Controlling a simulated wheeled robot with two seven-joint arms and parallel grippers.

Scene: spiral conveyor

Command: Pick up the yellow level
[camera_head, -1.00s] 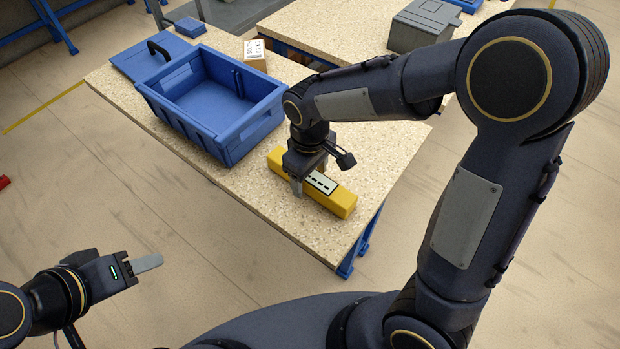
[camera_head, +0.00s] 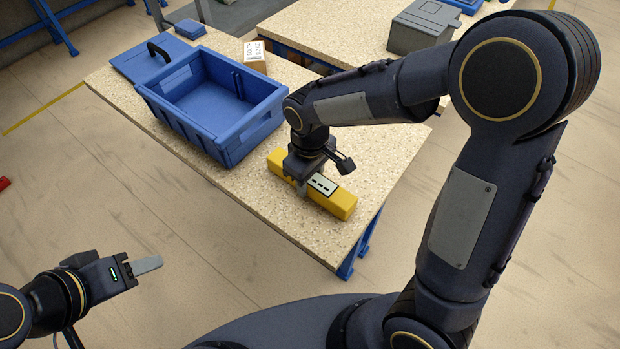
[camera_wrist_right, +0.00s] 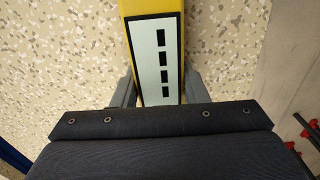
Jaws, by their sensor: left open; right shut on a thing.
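The yellow level (camera_head: 339,204) is a long yellow bar with a pale label marked with black dashes. It lies on the speckled table (camera_head: 300,232) near its front right corner. My right gripper (camera_head: 303,189) is shut on the level from above, around its middle. In the right wrist view, the level (camera_wrist_right: 149,7) runs up the picture, with the fingers of my right gripper (camera_wrist_right: 158,92) on both sides of its label. My left gripper (camera_head: 150,264) is open and empty, away from the table at the lower left.
An open, empty blue crate (camera_head: 205,105) stands behind and left of the level. A blue lid or case with a black handle (camera_head: 150,62) and a small labelled box (camera_head: 254,57) lie further back. A grey box (camera_head: 423,27) stands on another table behind.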

